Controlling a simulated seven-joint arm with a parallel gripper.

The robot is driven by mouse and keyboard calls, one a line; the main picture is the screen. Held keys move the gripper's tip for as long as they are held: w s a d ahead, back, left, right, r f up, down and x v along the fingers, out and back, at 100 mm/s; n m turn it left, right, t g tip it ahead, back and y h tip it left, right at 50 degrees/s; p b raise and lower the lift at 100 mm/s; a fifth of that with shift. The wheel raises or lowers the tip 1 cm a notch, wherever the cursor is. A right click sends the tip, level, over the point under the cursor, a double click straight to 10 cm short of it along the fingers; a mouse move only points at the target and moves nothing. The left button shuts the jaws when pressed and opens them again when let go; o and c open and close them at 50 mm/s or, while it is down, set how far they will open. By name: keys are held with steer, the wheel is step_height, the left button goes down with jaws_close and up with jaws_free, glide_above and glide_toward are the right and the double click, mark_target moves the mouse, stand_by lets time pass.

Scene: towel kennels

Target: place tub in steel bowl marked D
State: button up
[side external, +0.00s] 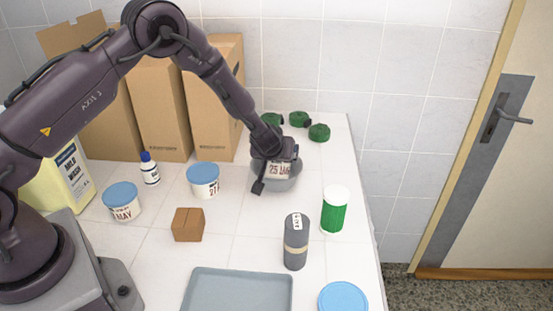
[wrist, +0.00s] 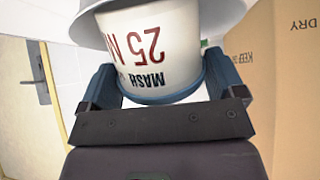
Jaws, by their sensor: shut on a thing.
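My gripper (side external: 262,168) is shut on a white tub (side external: 281,170) at the back right of the table. The tub's label reads "MASH 25 M…" in the wrist view (wrist: 148,50), where it shows upside down between the two fingers (wrist: 158,85) with its blue rim towards my palm. A grey steel bowl (side external: 285,185) is directly around or under the tub in the side view; its curved grey side also shows at the top of the wrist view (wrist: 215,14). I cannot tell whether the tub touches the bowl. No letter on the bowl is readable.
Two blue-lidded tubs (side external: 122,208) (side external: 203,186), a brown block (side external: 188,226) and a small bottle (side external: 149,170) stand left. A grey canister (side external: 296,245) and green-and-white bottle (side external: 334,212) stand in front of the bowl. Green pieces (side external: 319,132) lie behind. A tray (side external: 238,290) is in front.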

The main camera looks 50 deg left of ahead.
steer(key=s+d+r, duration=0.2)
steer(key=s+r, duration=0.9)
steer(key=s, duration=0.3)
steer(key=m+t+h, duration=0.3)
steer(key=m+t, duration=0.3)
steer(key=t, duration=0.3)
glide_above(271, 167)
steer(key=shift+w+f, duration=0.1)
steer(key=shift+f, duration=3.85)
steer(key=shift+f, duration=0.1)
steer(key=shift+f, duration=0.5)
